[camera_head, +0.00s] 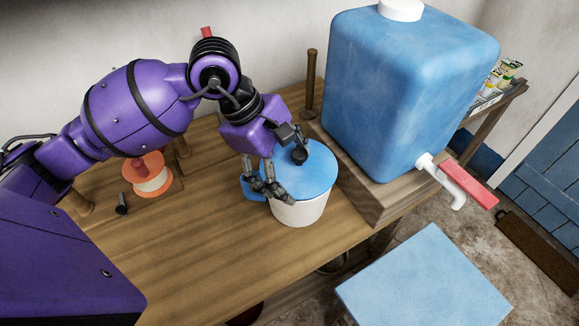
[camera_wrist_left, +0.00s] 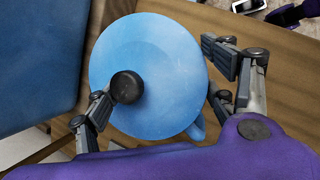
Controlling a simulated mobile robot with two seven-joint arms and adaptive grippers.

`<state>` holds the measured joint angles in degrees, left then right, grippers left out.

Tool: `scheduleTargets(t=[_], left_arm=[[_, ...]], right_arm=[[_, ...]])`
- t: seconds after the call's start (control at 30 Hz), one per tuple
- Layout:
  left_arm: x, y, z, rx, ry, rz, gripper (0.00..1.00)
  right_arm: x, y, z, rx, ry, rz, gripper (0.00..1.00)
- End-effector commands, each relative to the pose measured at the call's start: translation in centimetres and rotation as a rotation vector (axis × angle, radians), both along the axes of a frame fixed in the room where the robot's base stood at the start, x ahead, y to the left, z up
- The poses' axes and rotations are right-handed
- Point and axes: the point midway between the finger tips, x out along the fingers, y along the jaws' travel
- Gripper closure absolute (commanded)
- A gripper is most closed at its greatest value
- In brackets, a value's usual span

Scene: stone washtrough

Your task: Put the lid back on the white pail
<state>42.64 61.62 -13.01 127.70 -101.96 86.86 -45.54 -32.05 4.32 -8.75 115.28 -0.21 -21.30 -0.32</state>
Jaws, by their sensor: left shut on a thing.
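The white pail (camera_head: 300,212) stands on the wooden bench beside the blue tank. The round blue lid (camera_head: 312,178) with a black knob (camera_head: 300,155) is over its mouth. I cannot tell whether its rim is fully seated. In the left wrist view the lid (camera_wrist_left: 165,60) fills the middle. One finger is close to the knob (camera_wrist_left: 127,87) and the other is by the lid's edge. My right gripper is not in view.
The blue tank (camera_head: 400,85) with a red-handled tap (camera_head: 468,183) stands close right of the pail. An orange and white spool (camera_head: 151,176) and a small dark piece (camera_head: 122,204) lie at left. A blue stool (camera_head: 425,280) stands below. The bench front (camera_head: 220,255) is clear.

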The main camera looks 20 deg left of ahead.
Motion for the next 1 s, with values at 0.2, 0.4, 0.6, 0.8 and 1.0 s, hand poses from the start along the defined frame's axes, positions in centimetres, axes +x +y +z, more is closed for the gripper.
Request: scheduleTargets(t=[0.2, 0.4, 0.6, 0.8, 1.0], left_arm=[[0.0, -0.03, 0.04, 0.0, -0.001, 0.0, 0.53], [0.01, -0.02, 0.04, 0.0, -0.001, 0.0, 0.53], [0.02, -0.02, 0.0, 0.0, -0.001, 0.0, 0.53], [0.03, -0.02, -0.01, 0.0, -0.001, 0.0, 0.53], [0.03, -0.02, 0.06, 0.0, -0.001, 0.0, 0.53]], right_arm=[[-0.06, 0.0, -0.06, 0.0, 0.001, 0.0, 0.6], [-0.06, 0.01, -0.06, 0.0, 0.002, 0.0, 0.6], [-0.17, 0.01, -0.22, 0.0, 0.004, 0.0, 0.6], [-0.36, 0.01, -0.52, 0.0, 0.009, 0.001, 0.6], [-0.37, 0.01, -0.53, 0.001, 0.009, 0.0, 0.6]])
